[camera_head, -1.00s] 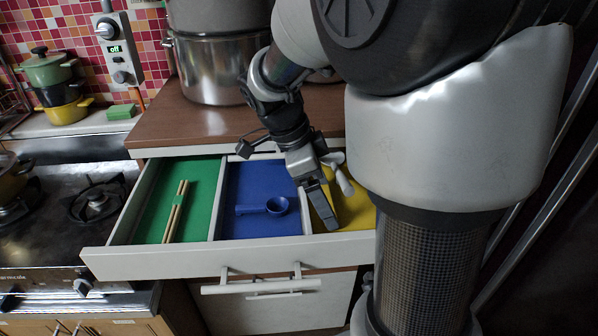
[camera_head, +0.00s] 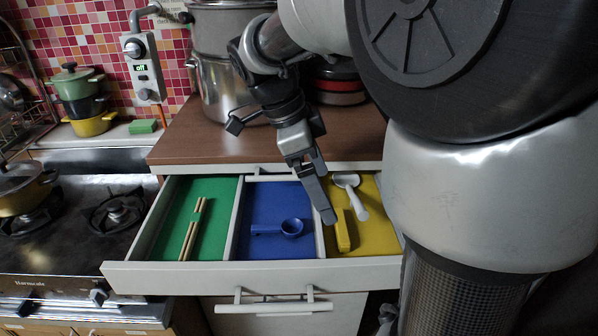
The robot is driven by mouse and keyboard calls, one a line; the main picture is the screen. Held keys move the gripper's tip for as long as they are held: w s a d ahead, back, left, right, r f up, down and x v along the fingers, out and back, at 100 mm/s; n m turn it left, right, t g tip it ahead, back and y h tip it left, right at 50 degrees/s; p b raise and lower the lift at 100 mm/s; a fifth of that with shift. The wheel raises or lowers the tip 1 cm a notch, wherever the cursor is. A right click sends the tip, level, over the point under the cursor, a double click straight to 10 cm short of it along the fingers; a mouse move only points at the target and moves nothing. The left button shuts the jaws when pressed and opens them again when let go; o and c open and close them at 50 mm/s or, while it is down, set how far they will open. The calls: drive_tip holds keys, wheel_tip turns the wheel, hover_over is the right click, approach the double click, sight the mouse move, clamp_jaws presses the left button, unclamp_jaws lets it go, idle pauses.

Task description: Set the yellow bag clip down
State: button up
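The yellow bag clip (camera_head: 343,231) is in the yellow-lined right compartment (camera_head: 377,228) of the open drawer, near its left divider. My gripper (camera_head: 326,210) points down over the divider between the blue and yellow compartments. Its fingertip end appears just left of the clip and overlaps the divider in the picture. One finger largely hides the other, so the gap between them is unclear. I cannot tell whether the fingers touch the clip.
A white scoop (camera_head: 351,195) lies behind the clip in the yellow compartment. A blue measuring scoop (camera_head: 290,228) lies in the blue compartment, and chopsticks (camera_head: 192,230) in the green one. Pots (camera_head: 222,88) stand on the wooden counter (camera_head: 200,140) behind.

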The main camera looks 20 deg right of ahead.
drive_tip(key=s+a+n+t+y, duration=0.1)
drive_tip(key=s+n+t, duration=0.1)
drive_tip(key=n, duration=0.4)
drive_tip(key=s+a+r+n+t+y, duration=0.1)
drive_tip(key=s+a+n+t, duration=0.1)
drive_tip(key=s+n, duration=0.3)
drive_tip(key=s+a+r+n+t+y, duration=0.1)
drive_tip(key=s+a+n+t+y, duration=0.1)
drive_tip(key=n, duration=0.5)
drive_tip(key=shift+s+a, duration=0.2)
drive_tip(key=shift+s, duration=0.65)
drive_tip(key=n, duration=0.2)
drive_tip(key=s+n, duration=0.1)
drive_tip(key=shift+a+f+t, duration=0.2)
drive_tip(key=shift+a+t, duration=0.1)
drive_tip(key=shift+t, duration=0.1)
